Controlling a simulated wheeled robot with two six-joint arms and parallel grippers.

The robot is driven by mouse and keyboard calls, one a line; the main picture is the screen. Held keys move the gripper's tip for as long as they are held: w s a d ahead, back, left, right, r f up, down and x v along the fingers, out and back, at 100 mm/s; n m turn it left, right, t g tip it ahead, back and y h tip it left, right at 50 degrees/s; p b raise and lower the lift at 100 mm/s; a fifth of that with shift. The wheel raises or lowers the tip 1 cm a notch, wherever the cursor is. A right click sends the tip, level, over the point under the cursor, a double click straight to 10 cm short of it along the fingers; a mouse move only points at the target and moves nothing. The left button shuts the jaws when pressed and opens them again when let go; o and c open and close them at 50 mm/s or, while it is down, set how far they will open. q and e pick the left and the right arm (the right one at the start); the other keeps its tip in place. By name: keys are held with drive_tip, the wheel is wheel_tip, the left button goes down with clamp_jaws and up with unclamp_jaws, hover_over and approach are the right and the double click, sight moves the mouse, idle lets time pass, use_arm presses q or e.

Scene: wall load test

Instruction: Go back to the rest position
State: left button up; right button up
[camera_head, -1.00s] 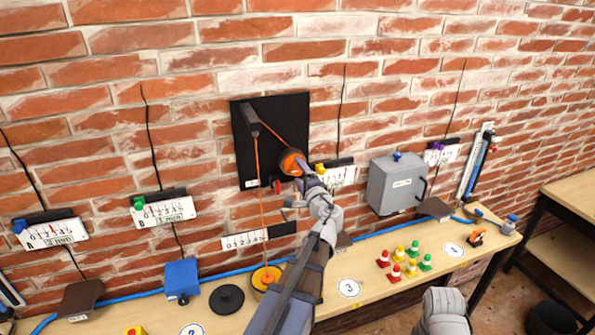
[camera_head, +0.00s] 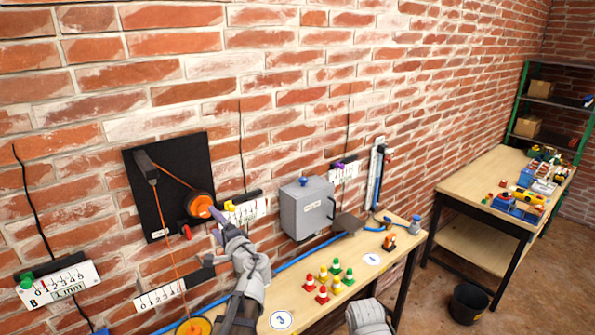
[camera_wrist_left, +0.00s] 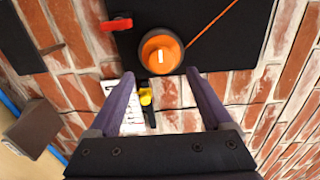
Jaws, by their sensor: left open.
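My left gripper (camera_head: 218,225) is in front of the wall, just below and right of the orange knob (camera_head: 200,206) on the black panel (camera_head: 165,185). In the left wrist view the two purple fingers of the left gripper (camera_wrist_left: 160,73) are spread apart with nothing between their tips. The orange knob (camera_wrist_left: 160,52) shows just beyond the tips, apart from them as far as I can tell. My right gripper does not show; only a grey arm part is at the bottom of the head view.
A workbench (camera_head: 345,290) runs below the wall with small red, yellow and green cones (camera_head: 323,275). A grey box (camera_head: 305,208) hangs right of the left gripper. A second table (camera_head: 480,185), a green shelf (camera_head: 520,98) and a black bucket (camera_head: 468,302) stand at right.

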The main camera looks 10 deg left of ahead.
use_arm(q)
drive_tip(key=s+d+f+n+g+h+b, duration=0.2)
drive_tip(key=s+d+f, duration=0.15)
drive_tip(key=f, duration=0.35)
drive_tip(key=s+d+f+n+g+h+b, duration=0.2)
drive_tip(key=d+f+b, duration=0.15)
drive_tip(key=f, duration=0.45)
drive_tip(key=s+d+f+g+h+b, duration=0.2)
drive_tip(key=s+d+f+g+h, duration=0.2)
drive_tip(key=s+d+f, duration=0.4)
drive_tip(key=s+d+f+g+h+b, duration=0.3)
drive_tip(key=s+d+f, duration=0.6)
drive_tip(key=d, duration=0.7)
drive_tip(key=shift+f+g+h, duration=0.35)
drive_tip(key=shift+g+h, duration=0.05)
drive_tip(key=shift+h, duration=0.4)
